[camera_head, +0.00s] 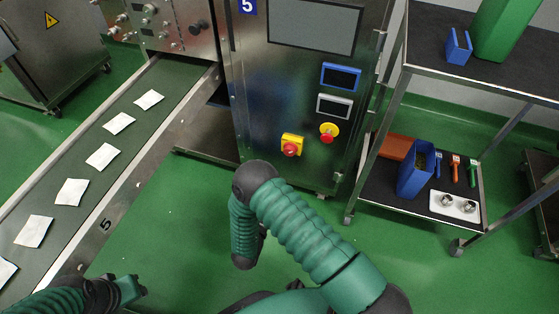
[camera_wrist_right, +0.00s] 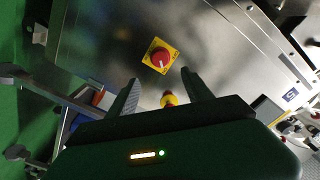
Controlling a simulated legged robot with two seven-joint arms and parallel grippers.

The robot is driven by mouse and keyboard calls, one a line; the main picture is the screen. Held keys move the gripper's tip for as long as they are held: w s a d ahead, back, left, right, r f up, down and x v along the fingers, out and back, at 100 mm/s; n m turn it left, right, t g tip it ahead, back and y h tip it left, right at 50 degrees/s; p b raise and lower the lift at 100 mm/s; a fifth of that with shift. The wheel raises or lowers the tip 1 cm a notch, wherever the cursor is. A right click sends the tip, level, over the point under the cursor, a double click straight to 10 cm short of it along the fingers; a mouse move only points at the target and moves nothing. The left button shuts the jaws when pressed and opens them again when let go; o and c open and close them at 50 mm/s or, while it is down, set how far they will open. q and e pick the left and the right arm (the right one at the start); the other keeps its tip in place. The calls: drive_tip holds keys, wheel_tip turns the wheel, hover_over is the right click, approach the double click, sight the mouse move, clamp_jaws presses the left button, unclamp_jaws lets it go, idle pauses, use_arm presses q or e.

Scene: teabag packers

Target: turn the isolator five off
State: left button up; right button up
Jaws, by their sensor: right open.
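The cabinet marked 5 (camera_head: 290,85) stands ahead in the head view. On its front is the isolator, a yellow square plate with a red rotary knob (camera_head: 291,146). It also shows in the right wrist view (camera_wrist_right: 159,57) with a white mark on the knob. A round yellow and red button (camera_head: 329,132) sits to its right in the head view. My right gripper (camera_wrist_right: 160,84) is open and empty, its fingertips short of the isolator in the picture. The round button (camera_wrist_right: 168,99) shows partly between its fingers. My left gripper (camera_head: 128,290) is low at left; its opening is unclear.
A conveyor (camera_head: 75,225) with several white teabag packets runs along the left. A shelf rack (camera_head: 425,75) with a blue bin (camera_head: 415,170) and tools stands right of the cabinet. Green floor (camera_head: 170,225) is clear in front of the cabinet.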

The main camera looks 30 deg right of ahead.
sight(288, 154)
drive_tip(key=b+x, duration=0.5)
drive_tip(key=x, duration=0.8)
drive_tip(key=shift+w+f, duration=0.15)
drive_tip(key=shift+w+d, duration=0.2)
drive_tip(key=shift+d, duration=0.1)
drive_tip(key=shift+c, duration=0.2)
clamp_jaws()
